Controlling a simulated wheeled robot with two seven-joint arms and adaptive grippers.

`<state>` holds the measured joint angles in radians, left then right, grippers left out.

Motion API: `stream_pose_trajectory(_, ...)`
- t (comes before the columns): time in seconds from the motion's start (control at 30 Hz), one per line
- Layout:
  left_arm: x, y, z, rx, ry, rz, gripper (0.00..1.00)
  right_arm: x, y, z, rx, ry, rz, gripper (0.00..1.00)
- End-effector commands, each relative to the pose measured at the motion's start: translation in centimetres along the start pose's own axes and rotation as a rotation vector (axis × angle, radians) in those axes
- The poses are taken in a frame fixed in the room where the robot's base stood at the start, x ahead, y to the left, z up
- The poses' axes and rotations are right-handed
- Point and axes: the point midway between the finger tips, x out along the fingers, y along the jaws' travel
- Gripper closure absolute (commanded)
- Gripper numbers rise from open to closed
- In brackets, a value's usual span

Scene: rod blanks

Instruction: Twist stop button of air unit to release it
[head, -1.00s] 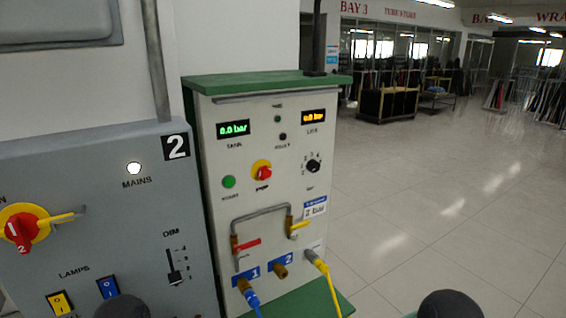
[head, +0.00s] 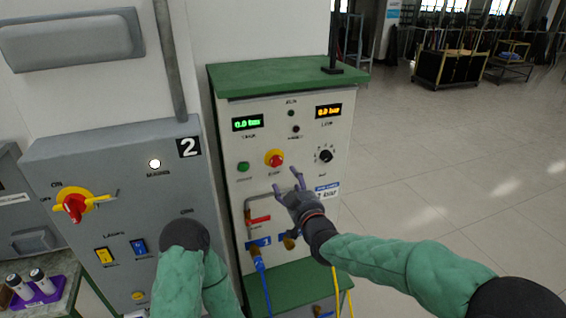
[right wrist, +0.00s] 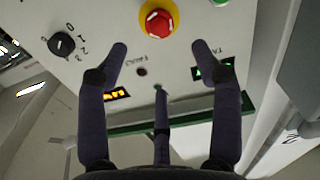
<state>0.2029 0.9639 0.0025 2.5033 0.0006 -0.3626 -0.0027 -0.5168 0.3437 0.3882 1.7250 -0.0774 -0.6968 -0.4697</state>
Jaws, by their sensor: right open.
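The air unit (head: 225,215) is a pale cabinet with a green top, in the middle of the head view. Its stop button (head: 275,159) is a red knob on a yellow ring, on the front panel beside a green button. It also shows at the top of the right wrist view (right wrist: 158,18). My right gripper (head: 287,180) is open and empty, just below and right of the stop button. In the right wrist view its dark fingers (right wrist: 161,52) are spread, with the button beyond the tips and apart from them. My left gripper is out of view.
A grey panel (head: 120,215) with a red-and-yellow switch (head: 75,206) stands left of the air unit. Pipework with a red-handled valve (head: 258,220) and hoses sits below the button. A purple holder (head: 38,292) is at lower left. Open floor lies to the right.

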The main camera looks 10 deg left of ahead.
Motion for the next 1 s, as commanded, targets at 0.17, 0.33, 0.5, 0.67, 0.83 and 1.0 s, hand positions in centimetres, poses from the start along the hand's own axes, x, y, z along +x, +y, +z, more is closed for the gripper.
stream_pose_trajectory(0.17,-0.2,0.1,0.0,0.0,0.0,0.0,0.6,2.2,0.0,0.2,0.001,-0.003,-0.001,0.34)
stream_pose_trajectory(0.33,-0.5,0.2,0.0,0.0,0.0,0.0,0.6,4.6,0.0,0.2,0.001,-0.003,0.0,0.34)
stream_pose_trajectory(0.5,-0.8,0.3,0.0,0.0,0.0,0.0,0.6,6.9,0.0,0.2,0.001,-0.003,0.0,0.34)
stream_pose_trajectory(0.67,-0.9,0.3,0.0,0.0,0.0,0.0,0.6,8.6,0.0,0.2,0.001,-0.003,0.0,0.34)
stream_pose_trajectory(0.83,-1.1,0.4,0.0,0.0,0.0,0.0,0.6,9.7,0.0,0.2,0.001,-0.003,0.0,0.34)
stream_pose_trajectory(1.0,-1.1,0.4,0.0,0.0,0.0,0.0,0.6,10.0,0.0,0.2,0.002,-0.004,0.0,0.34)
